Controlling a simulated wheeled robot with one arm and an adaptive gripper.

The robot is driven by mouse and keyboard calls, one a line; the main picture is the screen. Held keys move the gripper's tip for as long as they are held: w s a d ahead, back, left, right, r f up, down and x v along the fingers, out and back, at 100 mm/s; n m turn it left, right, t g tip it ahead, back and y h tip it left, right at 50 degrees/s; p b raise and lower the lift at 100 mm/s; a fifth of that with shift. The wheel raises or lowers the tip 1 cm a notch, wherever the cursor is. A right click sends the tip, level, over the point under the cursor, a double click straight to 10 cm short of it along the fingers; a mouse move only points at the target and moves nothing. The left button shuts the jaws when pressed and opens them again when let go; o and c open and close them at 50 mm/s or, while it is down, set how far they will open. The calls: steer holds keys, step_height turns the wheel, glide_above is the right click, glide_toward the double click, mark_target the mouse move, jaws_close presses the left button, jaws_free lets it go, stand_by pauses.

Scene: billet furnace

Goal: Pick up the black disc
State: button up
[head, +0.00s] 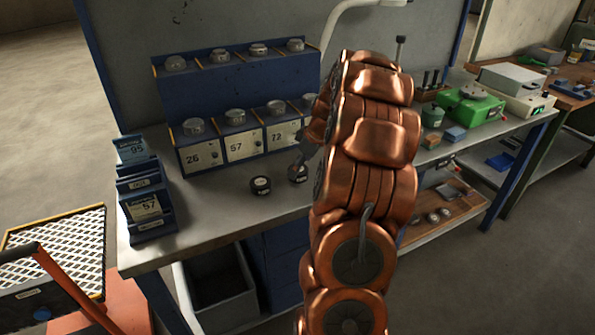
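A small black disc (260,188) with a pale label on its side lies on the grey workbench (215,205), in front of the blue rack. A second black disc (298,174) lies just right of it, partly hidden by my arm. My gripper (296,165) is at the left side of my copper arm, close above or beside this second disc. Most of the gripper is hidden behind the arm. I cannot tell whether its fingers are open, or whether they touch the disc.
A blue two-tier rack (215,88) holds several metal weights, with cards 26, 57 and 72. A blue card holder (146,197) stands at the bench's left end. Green equipment (468,106) stands at the right. A grey bin (217,290) is below. The bench's front left is clear.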

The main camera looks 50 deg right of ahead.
steer(key=shift+x, duration=1)
steer(key=shift+a, duration=0.1)
steer(key=shift+c, duration=0.4)
jaws_close()
